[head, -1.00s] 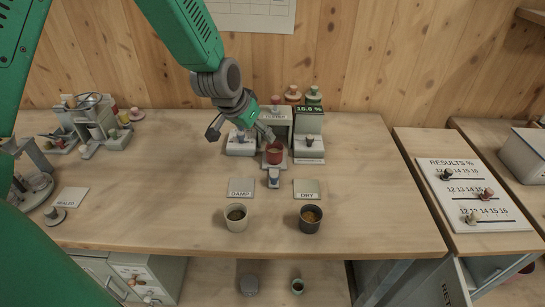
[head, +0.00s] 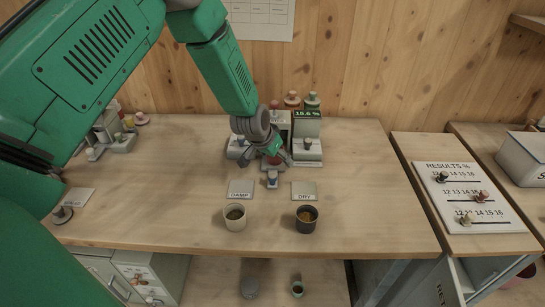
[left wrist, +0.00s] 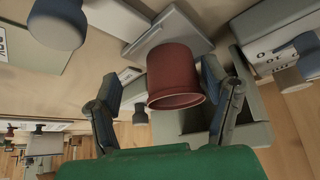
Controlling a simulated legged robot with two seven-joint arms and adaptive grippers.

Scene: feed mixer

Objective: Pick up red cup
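The red cup (left wrist: 174,78) is between the two fingers of my left gripper (left wrist: 168,85) in the left wrist view. The fingers are spread, one on each side of the cup, and small gaps seem to show beside it. In the head view the gripper (head: 273,152) is over the small tester at the back of the table and mostly hides the cup (head: 271,161). The cup seems to stand on the tester's small platform. My right gripper is not in view.
A display reading about 15.6 % (head: 307,114) stands just right of the gripper. In front are the DAMP card (head: 240,189), DRY card (head: 304,190), a pale cup (head: 235,218) and a dark cup (head: 306,218). The table's right part is clear.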

